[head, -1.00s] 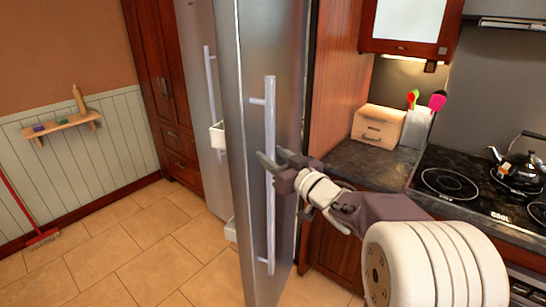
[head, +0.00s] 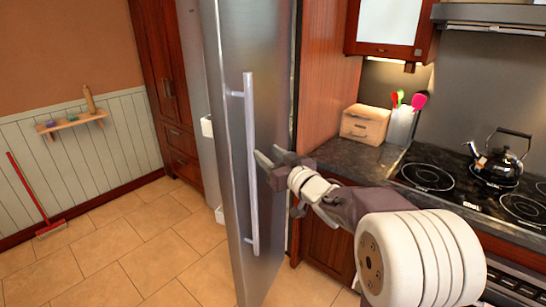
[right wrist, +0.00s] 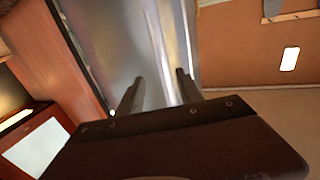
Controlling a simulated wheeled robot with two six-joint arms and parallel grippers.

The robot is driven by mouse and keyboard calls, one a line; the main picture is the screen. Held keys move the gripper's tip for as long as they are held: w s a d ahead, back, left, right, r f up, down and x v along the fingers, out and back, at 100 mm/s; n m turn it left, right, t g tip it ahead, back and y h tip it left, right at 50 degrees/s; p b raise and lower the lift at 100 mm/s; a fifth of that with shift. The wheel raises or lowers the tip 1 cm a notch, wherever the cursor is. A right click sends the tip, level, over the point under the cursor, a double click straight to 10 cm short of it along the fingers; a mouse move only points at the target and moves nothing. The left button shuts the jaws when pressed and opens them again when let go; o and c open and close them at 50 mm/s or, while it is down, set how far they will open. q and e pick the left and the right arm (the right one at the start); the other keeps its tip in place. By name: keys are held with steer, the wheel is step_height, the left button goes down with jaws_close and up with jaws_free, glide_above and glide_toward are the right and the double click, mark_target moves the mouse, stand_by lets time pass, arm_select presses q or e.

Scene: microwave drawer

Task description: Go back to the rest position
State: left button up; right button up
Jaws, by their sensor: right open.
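My right gripper (head: 267,159) is open and empty, just right of the long vertical handle (head: 251,190) on the steel fridge door (head: 228,60). Its fingers are no longer around the handle; a fingertip is very close to it, and I cannot tell whether they touch. The door stands open, with a white shelf edge (head: 207,127) showing behind it. My left gripper is not in view.
The counter (head: 350,155) with a wooden box (head: 366,125), a utensil holder (head: 401,125) and a stove with a kettle (head: 503,160) lies right, close beyond my arm. A broom (head: 30,190) leans at the left wall. The tiled floor (head: 130,250) at left is clear.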

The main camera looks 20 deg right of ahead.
steer(key=shift+w+a+f, duration=0.1)
steer(key=shift+w, duration=0.15)
steer(key=s+a+y+p, duration=0.1)
steer(key=a+y, duration=0.1)
steer(key=a, duration=0.4)
steer(key=s+f+m+g+h+p, duration=0.1)
steer(key=s+f+g+h, duration=0.15)
steer(key=f, duration=0.45)
steer(key=s+f+m+g+h, duration=0.1)
steer(key=s+f+g+h, duration=0.15)
steer(key=f, duration=0.55)
steer(key=s+f+g, duration=0.5)
steer(key=s+f, duration=0.2)
steer(key=s, duration=0.3)
steer(key=s+d+f+g, duration=0.1)
steer(key=s+f+g, duration=0.5)
steer(key=s, duration=0.5)
steer(key=shift+s+d+f, duration=0.2)
steer(key=shift+s+f, duration=0.1)
steer(key=shift+f, duration=0.1)
steer(key=shift+d, duration=0.1)
